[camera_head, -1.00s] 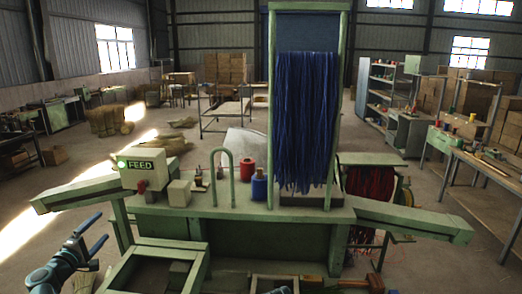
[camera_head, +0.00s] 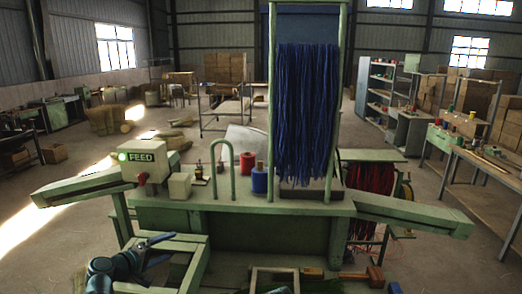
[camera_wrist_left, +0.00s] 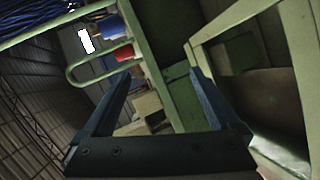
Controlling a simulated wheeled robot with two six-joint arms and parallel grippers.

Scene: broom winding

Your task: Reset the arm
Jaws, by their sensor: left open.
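My left gripper (camera_head: 160,250) is in the lower left of the head view, in front of the green machine table (camera_head: 300,207) and over the green frame (camera_head: 195,270). Its two blue fingers are apart, with nothing seen between them. In the left wrist view the same open fingers (camera_wrist_left: 160,95) point toward the machine, with the green frame (camera_wrist_left: 235,25) at the right.
A FEED box (camera_head: 143,160) with a lit green lamp, a pale block (camera_head: 179,186), a red spool (camera_head: 247,163) and a blue spool (camera_head: 259,180) stand on the table. Blue strands (camera_head: 306,110) hang in a tall frame. A brush (camera_head: 362,275) lies at the lower right.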

